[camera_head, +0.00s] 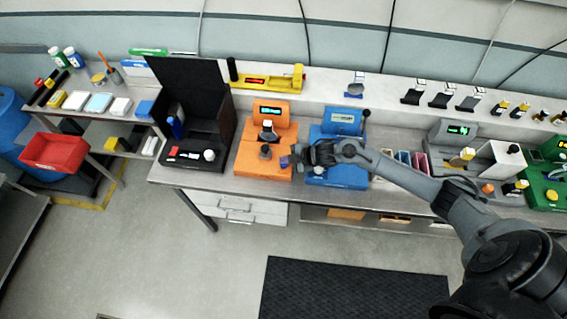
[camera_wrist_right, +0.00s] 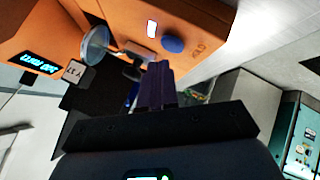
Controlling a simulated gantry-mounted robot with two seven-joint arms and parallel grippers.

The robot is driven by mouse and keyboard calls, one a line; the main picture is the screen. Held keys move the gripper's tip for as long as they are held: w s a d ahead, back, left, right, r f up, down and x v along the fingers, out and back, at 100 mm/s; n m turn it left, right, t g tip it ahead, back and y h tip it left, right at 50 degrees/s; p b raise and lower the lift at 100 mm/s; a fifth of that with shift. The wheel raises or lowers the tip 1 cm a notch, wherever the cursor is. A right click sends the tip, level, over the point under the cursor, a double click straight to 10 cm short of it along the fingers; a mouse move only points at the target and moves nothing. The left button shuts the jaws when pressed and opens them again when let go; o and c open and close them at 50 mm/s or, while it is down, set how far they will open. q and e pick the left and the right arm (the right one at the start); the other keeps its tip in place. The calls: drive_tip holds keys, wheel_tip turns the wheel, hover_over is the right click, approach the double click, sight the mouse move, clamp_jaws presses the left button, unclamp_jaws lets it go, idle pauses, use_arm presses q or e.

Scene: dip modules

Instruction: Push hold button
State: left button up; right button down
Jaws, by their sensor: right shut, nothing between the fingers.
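The orange module (camera_head: 263,160) stands on the bench in the head view, with a lit display (camera_head: 271,110) at its back. My right gripper (camera_head: 298,157) is shut and empty, over the module's right side. Its dark fingertips (camera_wrist_right: 158,70) are close to the button in the wrist view; no contact is visible. My left gripper is out of view.
A blue module (camera_head: 340,177) stands just right, partly behind my right arm. A black open case (camera_head: 190,100) is on the left.

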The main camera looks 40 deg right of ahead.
sight(286, 166)
wheel_tip(286, 166, up, 6)
drive_tip(key=p, duration=0.4)
drive_tip(key=shift+f+p, duration=0.25)
drive_tip(key=shift+p, duration=0.1)
drive_tip(key=shift+s+f, duration=0.1)
